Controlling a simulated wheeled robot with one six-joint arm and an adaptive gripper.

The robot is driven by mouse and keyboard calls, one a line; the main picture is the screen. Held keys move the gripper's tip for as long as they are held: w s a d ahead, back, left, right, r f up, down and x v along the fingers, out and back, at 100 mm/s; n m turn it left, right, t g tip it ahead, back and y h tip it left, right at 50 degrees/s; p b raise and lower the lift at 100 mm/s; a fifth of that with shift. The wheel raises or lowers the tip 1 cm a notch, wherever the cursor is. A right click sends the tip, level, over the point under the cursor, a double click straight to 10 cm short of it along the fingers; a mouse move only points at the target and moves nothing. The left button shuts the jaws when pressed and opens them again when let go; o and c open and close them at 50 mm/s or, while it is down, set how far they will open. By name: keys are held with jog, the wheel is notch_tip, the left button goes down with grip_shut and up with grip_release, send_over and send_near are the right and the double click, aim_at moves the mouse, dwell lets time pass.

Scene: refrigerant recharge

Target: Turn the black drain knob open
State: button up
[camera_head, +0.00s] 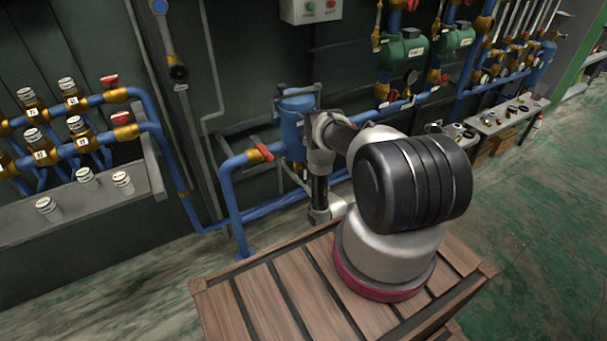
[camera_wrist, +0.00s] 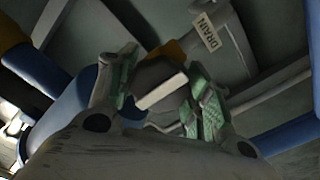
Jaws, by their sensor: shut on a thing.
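In the wrist view the dark drain knob (camera_wrist: 158,76) sits between the two green-padded fingers of my gripper (camera_wrist: 163,84). A pale bar runs slantwise across its face. My gripper is shut on the knob, with a finger on either side. A white tag reading "DRAIN" (camera_wrist: 207,31) hangs just above and to the right of the knob. A brass fitting (camera_wrist: 172,50) shows behind it. In the head view my arm reaches to the blue vessel (camera_head: 297,125) at the wall, and the knob and my fingertips cannot be made out there.
Blue pipes run around the vessel, with a red-handled valve (camera_head: 262,149) to its left. A grey shelf (camera_head: 90,205) with white-capped bottles stands at left. A bench (camera_head: 510,117) with small parts is at right. Green floor (camera_head: 540,240) lies open at right.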

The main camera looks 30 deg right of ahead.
dwell(0.4)
jog(key=o, duration=1)
jog(key=shift+o, duration=0.2)
jog(key=s, duration=1.2)
jog(key=shift+d, duration=0.15)
